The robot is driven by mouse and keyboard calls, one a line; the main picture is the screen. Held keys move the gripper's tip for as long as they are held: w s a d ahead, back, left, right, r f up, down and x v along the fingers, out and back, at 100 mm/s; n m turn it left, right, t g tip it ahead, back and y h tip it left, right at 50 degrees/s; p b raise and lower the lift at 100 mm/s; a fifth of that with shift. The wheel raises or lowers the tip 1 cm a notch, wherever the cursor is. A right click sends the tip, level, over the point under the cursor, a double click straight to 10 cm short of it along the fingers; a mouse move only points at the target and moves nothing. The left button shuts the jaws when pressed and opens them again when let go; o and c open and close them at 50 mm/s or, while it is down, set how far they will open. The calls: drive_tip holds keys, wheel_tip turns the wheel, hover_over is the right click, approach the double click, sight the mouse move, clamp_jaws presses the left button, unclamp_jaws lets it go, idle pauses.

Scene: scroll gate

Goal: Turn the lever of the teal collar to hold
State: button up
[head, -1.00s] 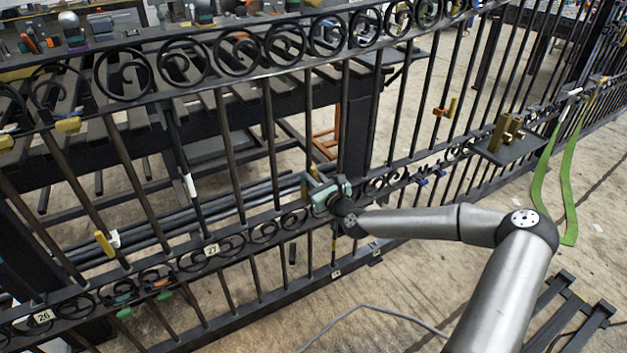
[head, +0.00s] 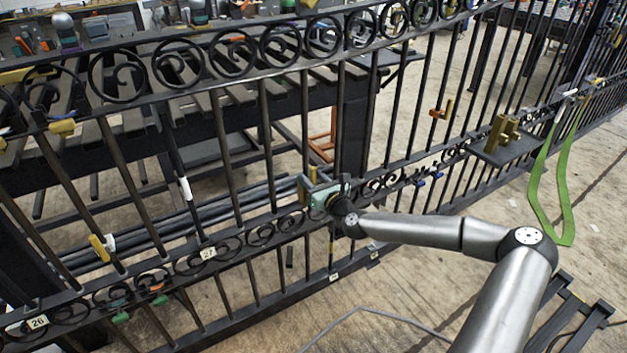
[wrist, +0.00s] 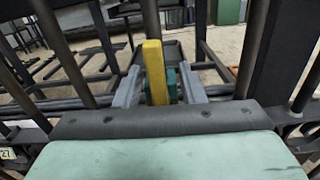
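In the wrist view a yellow lever (wrist: 153,72) stands upright between the two grey fingers of my gripper (wrist: 161,88). A teal part (wrist: 172,86), likely the collar, shows behind and to the right of the lever. The fingers are open on either side of the lever, with a visible gap on the right. Whether the left finger touches the lever I cannot tell. In the head view my gripper (head: 310,188) is at the gate's middle scroll band, with a yellowish lever (head: 301,189) at its fingers. The collar is mostly hidden there.
The black scroll gate (head: 236,160) crosses the view. A shelf with a brass block (head: 503,135) and a green strap (head: 538,200) are to the right.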

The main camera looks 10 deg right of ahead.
idle(0.5)
drive_tip(key=v, duration=0.9)
idle(0.4)
drive_tip(key=shift+a, duration=0.1)
